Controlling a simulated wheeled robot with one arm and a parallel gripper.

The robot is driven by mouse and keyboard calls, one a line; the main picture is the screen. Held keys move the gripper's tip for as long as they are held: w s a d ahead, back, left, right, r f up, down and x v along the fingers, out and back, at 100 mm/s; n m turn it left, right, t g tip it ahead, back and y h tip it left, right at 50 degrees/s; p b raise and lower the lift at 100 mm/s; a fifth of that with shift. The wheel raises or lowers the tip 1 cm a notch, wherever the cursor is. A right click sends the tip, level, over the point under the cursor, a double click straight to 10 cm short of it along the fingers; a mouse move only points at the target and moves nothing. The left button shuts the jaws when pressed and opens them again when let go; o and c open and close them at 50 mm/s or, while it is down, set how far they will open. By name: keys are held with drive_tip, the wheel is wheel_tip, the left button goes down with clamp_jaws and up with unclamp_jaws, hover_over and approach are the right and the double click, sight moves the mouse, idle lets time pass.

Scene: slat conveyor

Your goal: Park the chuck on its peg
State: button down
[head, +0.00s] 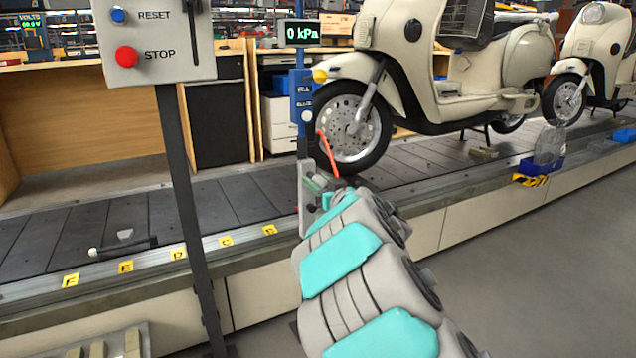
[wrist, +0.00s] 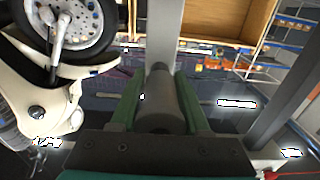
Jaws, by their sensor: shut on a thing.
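My gripper (head: 322,188) is at the grey post plate (head: 304,212) below the gauge stand, beside the conveyor's near edge. In the wrist view its two green fingers (wrist: 160,92) are shut on a grey cylinder, which I take to be the chuck (wrist: 160,112). The chuck lies between the fingers and points at the pale upright post (wrist: 158,28) ahead. A red hose (head: 326,152) rises from near the gripper in the head view. I cannot make out the peg; the gripper and chuck hide part of the plate. I cannot tell whether the chuck touches it.
The gauge display (head: 302,32) reads 0 kPa above a blue box (head: 301,92). A cream scooter (head: 440,75) stands on the slat conveyor (head: 225,205), its wheel close right of the stand. A RESET/STOP panel (head: 157,40) on a dark post stands left. Grey floor (head: 530,270) is clear at right.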

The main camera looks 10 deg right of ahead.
drive_tip(key=shift+w+a, duration=0.2)
drive_tip(key=shift+w, duration=0.3)
drive_tip(key=shift+c, duration=1.5)
unclamp_jaws()
